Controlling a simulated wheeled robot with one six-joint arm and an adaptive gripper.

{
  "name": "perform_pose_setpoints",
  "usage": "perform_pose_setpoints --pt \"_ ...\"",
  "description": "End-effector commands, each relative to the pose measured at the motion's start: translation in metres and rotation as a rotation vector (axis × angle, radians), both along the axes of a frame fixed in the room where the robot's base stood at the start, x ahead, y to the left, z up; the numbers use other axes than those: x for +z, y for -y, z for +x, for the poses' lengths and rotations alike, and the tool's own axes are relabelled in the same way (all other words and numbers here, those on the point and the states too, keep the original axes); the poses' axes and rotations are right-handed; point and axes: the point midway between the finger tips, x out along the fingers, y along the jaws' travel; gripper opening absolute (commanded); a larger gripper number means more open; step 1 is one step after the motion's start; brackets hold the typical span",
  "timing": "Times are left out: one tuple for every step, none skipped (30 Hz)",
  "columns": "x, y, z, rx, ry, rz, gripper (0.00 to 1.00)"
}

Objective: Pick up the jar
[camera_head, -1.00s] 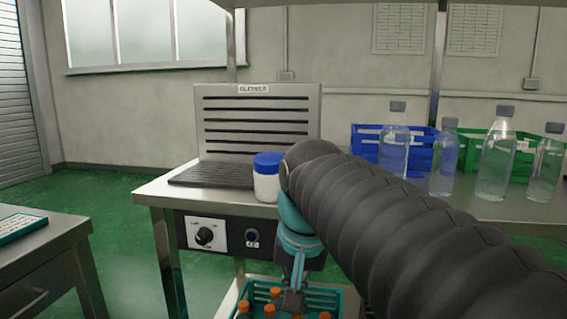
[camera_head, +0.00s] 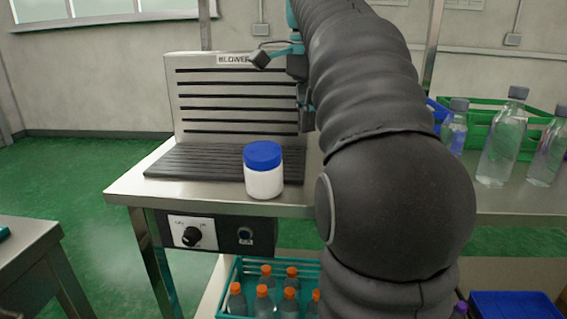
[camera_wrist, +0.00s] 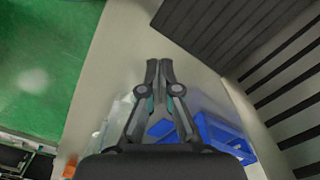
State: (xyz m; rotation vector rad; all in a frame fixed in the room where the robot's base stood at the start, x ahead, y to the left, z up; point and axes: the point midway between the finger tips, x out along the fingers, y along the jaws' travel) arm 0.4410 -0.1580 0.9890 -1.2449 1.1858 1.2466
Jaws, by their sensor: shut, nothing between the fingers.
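The jar (camera_head: 264,182) is white with a blue lid. It stands upright at the front of the metal bench, by the front edge of the blower's dark slatted base, in the head view. It does not show in the wrist view. My gripper (camera_head: 261,59) is up by the top of the blower panel in the head view, well above the jar and apart from it. Its fingers also show in the wrist view (camera_wrist: 160,68), tips together with nothing between them.
The blower's slotted panel (camera_head: 238,105) stands behind the jar. Clear bottles (camera_head: 503,145) and a green crate (camera_head: 487,122) stand at the right. A teal crate (camera_head: 234,300) of orange-capped bottles sits below. The bench left of the jar (camera_head: 130,185) is clear.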

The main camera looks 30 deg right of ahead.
Motion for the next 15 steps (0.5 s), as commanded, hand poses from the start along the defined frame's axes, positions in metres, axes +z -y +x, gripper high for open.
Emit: perform_pose_setpoints --pt "-0.005 -0.001 -0.001 0.001 -0.002 0.001 0.00" --pt "-0.009 -0.001 -0.001 0.002 -0.002 0.001 0.00" --pt "-0.014 -0.001 -0.001 0.002 -0.003 0.001 0.00" --pt "-0.019 -0.001 -0.001 0.002 -0.002 0.001 0.00" --pt "-0.026 -0.001 -0.001 0.002 -0.003 0.001 0.00" --pt "-0.033 -0.001 -0.001 0.002 -0.002 0.001 0.00" --pt "-0.038 -0.001 -0.001 0.002 -0.002 0.001 0.00" --pt "-0.043 -0.001 -0.002 0.002 -0.002 0.001 0.00" --pt "-0.052 0.000 -0.001 0.001 -0.002 0.001 0.00" --pt "-0.058 0.000 -0.001 0.001 -0.002 0.001 0.00" --pt "-0.064 0.000 -0.001 0.001 -0.001 0.001 0.00" --pt "-0.071 0.000 -0.002 0.001 -0.001 0.001 0.00" --pt "-0.076 0.000 -0.001 0.001 -0.001 0.001 0.00" --pt "-0.082 0.000 -0.002 0.001 -0.001 0.001 0.00" --pt "-0.089 0.001 -0.002 0.000 -0.001 0.001 0.00"
